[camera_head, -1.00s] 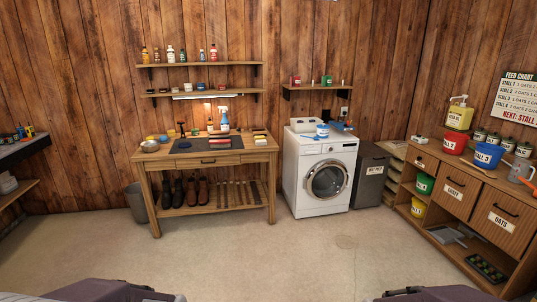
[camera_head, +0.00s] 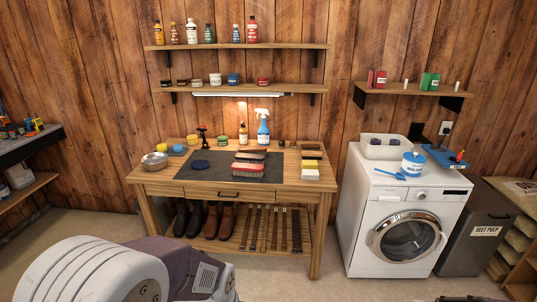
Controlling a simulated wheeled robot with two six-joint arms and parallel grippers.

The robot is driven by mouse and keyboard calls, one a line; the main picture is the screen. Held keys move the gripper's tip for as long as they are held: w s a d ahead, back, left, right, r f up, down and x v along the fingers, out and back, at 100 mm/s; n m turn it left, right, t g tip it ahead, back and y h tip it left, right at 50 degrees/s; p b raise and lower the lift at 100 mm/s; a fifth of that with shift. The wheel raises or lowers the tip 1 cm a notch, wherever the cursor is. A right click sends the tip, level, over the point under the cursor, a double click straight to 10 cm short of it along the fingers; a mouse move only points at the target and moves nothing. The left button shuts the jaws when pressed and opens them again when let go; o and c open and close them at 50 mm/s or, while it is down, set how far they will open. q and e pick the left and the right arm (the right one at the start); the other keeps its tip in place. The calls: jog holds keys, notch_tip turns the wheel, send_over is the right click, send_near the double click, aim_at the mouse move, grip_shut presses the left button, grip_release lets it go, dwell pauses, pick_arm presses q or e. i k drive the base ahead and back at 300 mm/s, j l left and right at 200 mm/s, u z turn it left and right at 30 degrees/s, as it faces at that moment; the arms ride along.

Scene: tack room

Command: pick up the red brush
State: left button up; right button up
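The red brush (camera_head: 247,170) lies on the dark mat (camera_head: 215,172) on the wooden workbench (camera_head: 160,187), near the middle of the mat's right half. A darker brush (camera_head: 251,155) lies just behind it. A large light and purple-grey part of my own arm fills the lower left of the head view, in front of the bench. Neither gripper's fingers show in the view.
A washing machine (camera_head: 400,230) stands to the right. The mat's front left is clear.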

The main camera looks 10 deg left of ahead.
aim_at(239, 169)
jog(key=i+l+u, duration=0.1)
jog(key=i+u, duration=0.4)
jog(key=i+l+u, duration=0.25)
jog(key=u, duration=0.2)
jog(key=i+l+u, duration=0.7)
jog(key=l+u, duration=0.3)
jog(key=j, duration=0.1)
